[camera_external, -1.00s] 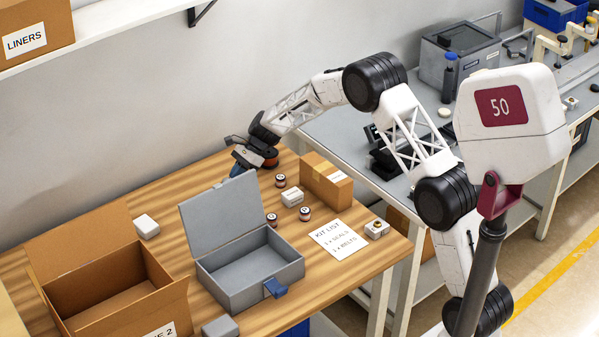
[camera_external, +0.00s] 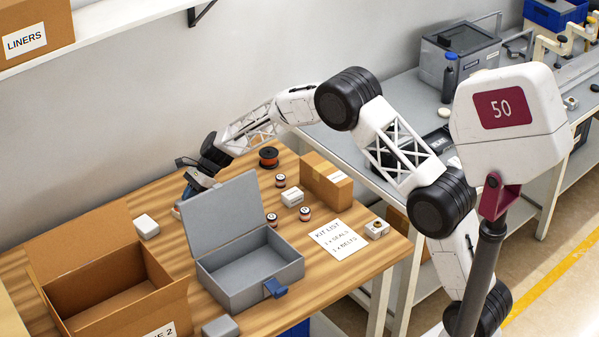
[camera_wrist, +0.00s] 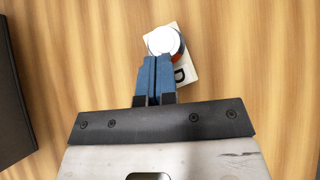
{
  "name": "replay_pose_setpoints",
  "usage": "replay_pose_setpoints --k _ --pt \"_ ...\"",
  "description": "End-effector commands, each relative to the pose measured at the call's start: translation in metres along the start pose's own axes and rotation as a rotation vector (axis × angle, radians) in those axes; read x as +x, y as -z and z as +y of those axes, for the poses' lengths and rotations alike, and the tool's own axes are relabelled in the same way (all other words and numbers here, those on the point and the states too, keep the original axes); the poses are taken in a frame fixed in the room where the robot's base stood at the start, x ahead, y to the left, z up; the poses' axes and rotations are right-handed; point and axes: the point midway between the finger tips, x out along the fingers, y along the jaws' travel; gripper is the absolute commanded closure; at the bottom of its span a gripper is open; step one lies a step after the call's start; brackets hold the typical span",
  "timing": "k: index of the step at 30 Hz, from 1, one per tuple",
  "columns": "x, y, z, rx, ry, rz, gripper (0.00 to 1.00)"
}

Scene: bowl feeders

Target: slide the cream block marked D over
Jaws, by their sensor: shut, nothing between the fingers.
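The cream block marked D (camera_wrist: 187,72) lies on the wooden table in the wrist view, set at a slant. My gripper (camera_wrist: 155,60) is shut and empty. Its blue fingers cover the block's left part. A round white piece (camera_wrist: 164,40) with blue and red at its edge shows at the block's far end, just past the fingertips. I cannot tell whether the fingers touch the block. In the external view my gripper (camera_external: 184,201) is low over the table behind the grey box's raised lid, and the block is mostly hidden there.
The open grey box (camera_external: 250,283) has its lid (camera_external: 220,213) raised close to my gripper. A white block (camera_external: 146,227) and an open carton (camera_external: 105,290) lie to the left.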

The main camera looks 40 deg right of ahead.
Motion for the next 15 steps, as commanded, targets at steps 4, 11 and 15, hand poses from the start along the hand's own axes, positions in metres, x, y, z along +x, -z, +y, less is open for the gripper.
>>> replay_pose_setpoints --k 4,11,15 --pt "0.0112 -0.0088 0.0008 0.0 -0.001 0.001 1.0" --pt "0.0117 -0.0095 0.0007 0.001 -0.001 0.001 1.0" --pt "0.0116 -0.0094 0.0007 0.001 -0.001 0.001 1.0"
